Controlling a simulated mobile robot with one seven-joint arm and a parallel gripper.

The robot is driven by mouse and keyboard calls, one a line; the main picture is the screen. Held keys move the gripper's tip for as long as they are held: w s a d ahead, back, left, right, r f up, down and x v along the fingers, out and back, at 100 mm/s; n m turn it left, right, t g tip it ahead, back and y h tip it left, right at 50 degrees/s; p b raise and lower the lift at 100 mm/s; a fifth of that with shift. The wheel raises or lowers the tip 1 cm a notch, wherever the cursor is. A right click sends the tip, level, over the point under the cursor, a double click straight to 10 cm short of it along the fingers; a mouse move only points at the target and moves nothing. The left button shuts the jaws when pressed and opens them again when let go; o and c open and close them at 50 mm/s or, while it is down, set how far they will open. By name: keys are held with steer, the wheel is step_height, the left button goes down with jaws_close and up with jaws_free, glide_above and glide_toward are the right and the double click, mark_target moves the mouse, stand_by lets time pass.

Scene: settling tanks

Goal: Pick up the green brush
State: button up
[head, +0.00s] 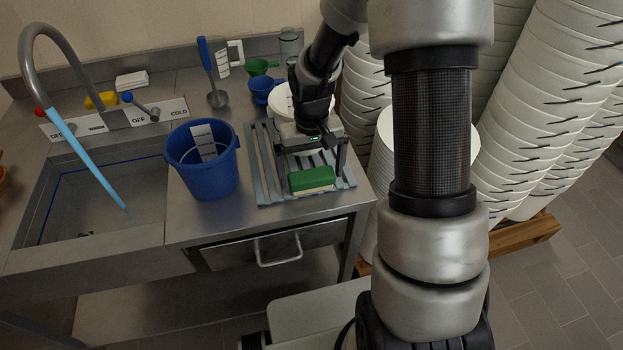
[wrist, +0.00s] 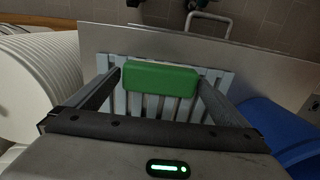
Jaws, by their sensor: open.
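The green brush (head: 312,178) is a block with a green top and a pale lower edge. It lies on a grey slatted rack (head: 262,180) near the front of the steel counter. My gripper (head: 311,167) is open and empty, pointing down over the rack just behind the brush in the head view. In the wrist view the brush (wrist: 160,79) lies across the gap between my two fingertips (wrist: 159,84), one near each end. I cannot tell the exact height of the fingertips above the rack.
A blue bucket (head: 203,175) stands left of the rack, with the sink (head: 100,205) beyond it. Green (head: 258,66) and blue (head: 262,88) scoops and a white round container (head: 285,103) are behind. Stacked white buckets (head: 535,95) stand to the right.

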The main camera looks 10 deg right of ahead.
mark_target(312, 174)
steer(key=shift+f, duration=0.7)
steer(key=c, duration=0.9)
steer(key=shift+r, duration=5.1)
